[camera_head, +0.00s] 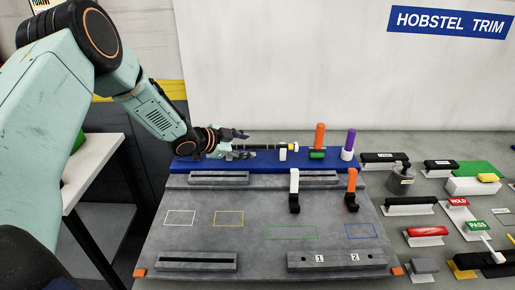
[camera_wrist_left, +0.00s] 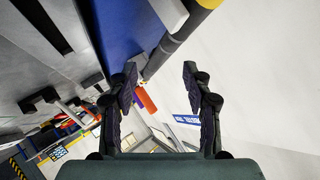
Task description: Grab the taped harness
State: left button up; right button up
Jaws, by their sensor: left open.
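The taped harness looks like a thin dark rod (camera_head: 266,147) with a yellow and white end, lying along the blue rack (camera_head: 215,164) at the back of the grey board. In the left wrist view the dark rod (camera_wrist_left: 178,43) runs from near the left finger's tip to a yellow band at the top edge. My left gripper (camera_head: 243,144) is open above the rack's left part, its fingers pointing right toward the rod's near end. In the wrist view its open fingers (camera_wrist_left: 160,70) show nothing clasped. Whether they touch the rod is unclear. My right gripper is out of view.
Orange (camera_head: 319,136) and purple (camera_head: 350,141) upright pieces stand on the rack, right of the gripper. White (camera_head: 294,182) and orange (camera_head: 352,182) hooked pieces stand on the grey board (camera_head: 200,238). Several labelled tools and blocks crowd the right side. The board's left-middle is clear.

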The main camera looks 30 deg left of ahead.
aim_at(256, 147)
pick_arm(q)
jog(key=shift+x, duration=1.2)
jog(key=shift+w+d, duration=0.1)
jog(key=shift+w, duration=0.05)
jog(key=c, duration=0.6)
grip_shut()
